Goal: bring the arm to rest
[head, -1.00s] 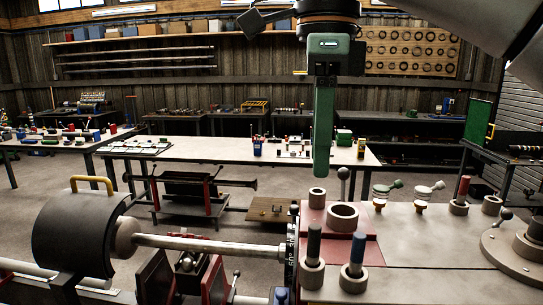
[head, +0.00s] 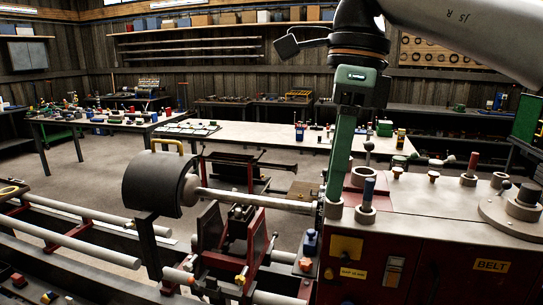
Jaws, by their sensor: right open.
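My right gripper (head: 338,188) hangs down from the upper right in the head view, with its green fingers over the near left end of the lathe headstock (head: 440,212). The fingers are seen edge-on and overlap, so the gap between them is hidden. I see nothing held in them. Their tips appear close to the right end of the pale shaft (head: 255,199), but I cannot tell whether they touch anything. The shaft runs level from a dark cylinder with a yellow handle (head: 154,184) to the headstock. My left gripper is not in view.
Lathe rails (head: 75,240) lie at lower left. A long white-topped table (head: 250,133) stands behind, with open floor at left.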

